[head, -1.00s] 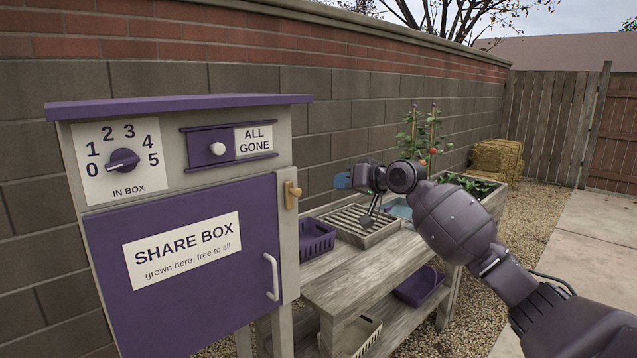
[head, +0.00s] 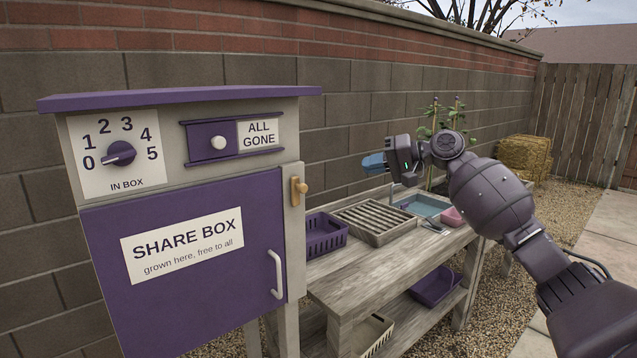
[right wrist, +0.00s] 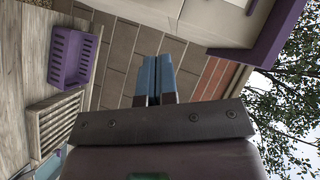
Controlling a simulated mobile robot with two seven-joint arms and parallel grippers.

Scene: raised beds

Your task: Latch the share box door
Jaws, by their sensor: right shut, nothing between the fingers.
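The share box door (head: 190,265) is purple with a white sign and a pale handle (head: 277,274). It sits flush in the front of the box and looks closed. A wooden latch (head: 296,191) with a round knob is on the frame right of the door's upper corner. It stands upright, clear of the door. My right gripper (head: 372,162) is shut and empty, to the right of the latch and apart from it, above the bench. Its blue fingers (right wrist: 153,78) are together in the right wrist view. My left gripper is not in view.
A dial (head: 119,153) and an ALL GONE slider (head: 218,142) are above the door. A wooden bench (head: 365,282) on the right holds a purple basket (head: 326,235), a slatted tray (head: 378,220) and a blue basin (head: 425,206). A brick wall (head: 345,90) runs behind.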

